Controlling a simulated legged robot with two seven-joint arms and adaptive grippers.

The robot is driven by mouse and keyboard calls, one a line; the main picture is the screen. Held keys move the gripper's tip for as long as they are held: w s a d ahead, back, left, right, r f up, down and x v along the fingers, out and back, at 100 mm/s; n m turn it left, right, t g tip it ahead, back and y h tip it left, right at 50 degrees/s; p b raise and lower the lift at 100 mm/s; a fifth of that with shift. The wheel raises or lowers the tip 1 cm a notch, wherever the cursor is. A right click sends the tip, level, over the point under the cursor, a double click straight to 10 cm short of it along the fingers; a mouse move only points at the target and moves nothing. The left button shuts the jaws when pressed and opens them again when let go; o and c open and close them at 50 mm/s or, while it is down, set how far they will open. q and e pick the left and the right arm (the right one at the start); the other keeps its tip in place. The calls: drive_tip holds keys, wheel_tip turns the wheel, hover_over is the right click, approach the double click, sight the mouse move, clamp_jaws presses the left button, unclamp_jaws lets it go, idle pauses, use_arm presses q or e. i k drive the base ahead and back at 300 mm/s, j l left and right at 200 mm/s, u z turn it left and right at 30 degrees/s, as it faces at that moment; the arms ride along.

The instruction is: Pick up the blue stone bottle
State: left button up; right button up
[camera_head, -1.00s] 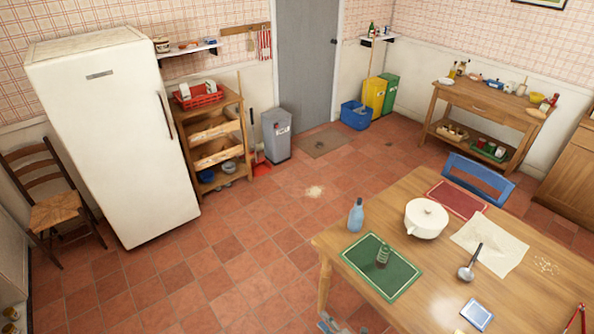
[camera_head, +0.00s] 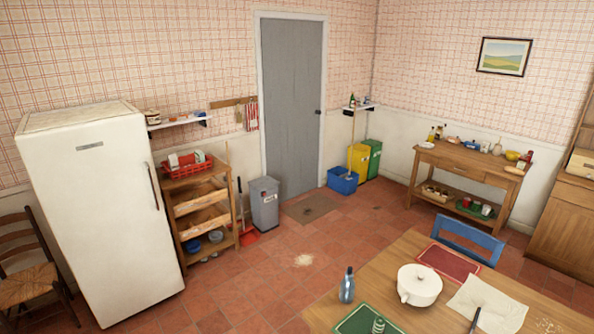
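The blue stone bottle (camera_head: 347,287) stands upright near the left edge of the wooden dining table (camera_head: 403,251), at the bottom right of the view. It has a grey-blue body and a narrow neck. Neither of my grippers is in view.
A small green striped object (camera_head: 378,326) is on the green mat. A red mat (camera_head: 449,263), pale cloth (camera_head: 490,302) and dark handle (camera_head: 475,319) lie further right. A blue chair (camera_head: 468,235) stands behind the table. Open tiled floor (camera_head: 240,292) lies between table and white fridge (camera_head: 95,210).

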sight(347, 285)
drive_tip(key=z, duration=0.8)
drive_tip(key=i+j+z, duration=0.15)
drive_tip(key=z, duration=0.3)
drive_tip(key=i+j+z, duration=0.1)
drive_tip(key=j+z, duration=0.6)
drive_tip(key=z, duration=0.15)
drive_tip(key=i+j+z, duration=0.1)
drive_tip(key=j+z, duration=0.35)
drive_tip(key=l, duration=0.1)
